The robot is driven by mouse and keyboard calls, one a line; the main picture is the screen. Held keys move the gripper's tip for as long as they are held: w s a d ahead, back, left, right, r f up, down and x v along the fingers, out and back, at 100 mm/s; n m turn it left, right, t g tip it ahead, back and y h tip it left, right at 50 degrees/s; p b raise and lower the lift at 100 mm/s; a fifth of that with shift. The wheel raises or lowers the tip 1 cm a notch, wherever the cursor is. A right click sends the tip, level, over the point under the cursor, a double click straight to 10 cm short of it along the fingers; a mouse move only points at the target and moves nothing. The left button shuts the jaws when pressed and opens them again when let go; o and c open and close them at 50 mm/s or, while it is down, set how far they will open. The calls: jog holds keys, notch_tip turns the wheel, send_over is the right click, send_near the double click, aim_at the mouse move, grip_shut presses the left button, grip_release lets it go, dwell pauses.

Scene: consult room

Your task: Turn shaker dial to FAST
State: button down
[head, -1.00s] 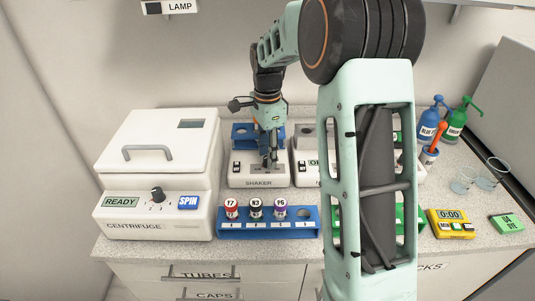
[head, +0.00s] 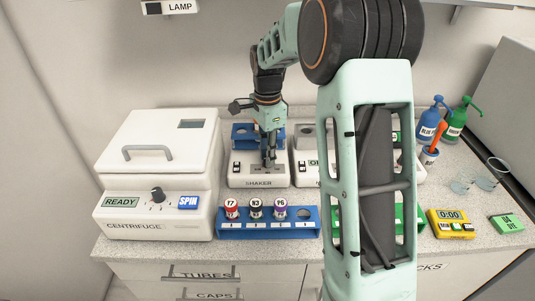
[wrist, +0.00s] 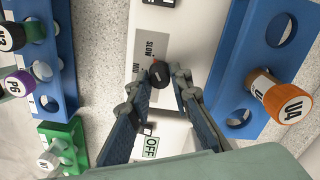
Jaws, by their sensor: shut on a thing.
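The shaker (head: 237,181) is a white box behind the blue tube rack. Its dial (wrist: 160,74) is a small dark knob on a grey panel in the wrist view. SLOW (wrist: 149,48) is printed beside it, and a reddish mark shows at the knob's edge near that word. I cannot make out FAST. My gripper (wrist: 162,85) points down at the panel, with its two fingertips shut on the dial from either side. In the head view my gripper (head: 269,163) stands over the shaker and hides the dial.
A blue rack (head: 268,230) with several capped tubes stands in front of the shaker. The white centrifuge (head: 150,222) is at left. Another white device (head: 305,182) is close at right, partly behind my arm. A yellow timer (head: 450,215) sits further right.

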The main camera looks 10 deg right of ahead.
jog(key=n+p, duration=0.1)
jog(key=n, duration=0.5)
jog(key=shift+r, duration=0.1)
jog(key=n, duration=0.6)
jog(key=shift+p, duration=0.35)
jog(key=n, duration=0.5)
jog(key=shift+n+p, duration=0.35)
jog(key=shift+n, duration=0.05)
jog(key=n+p, duration=0.1)
jog(key=n, duration=0.4)
jog(key=shift+n, duration=0.3)
jog(key=c, duration=1.7)
grip_release()
jog(key=shift+c, duration=0.2)
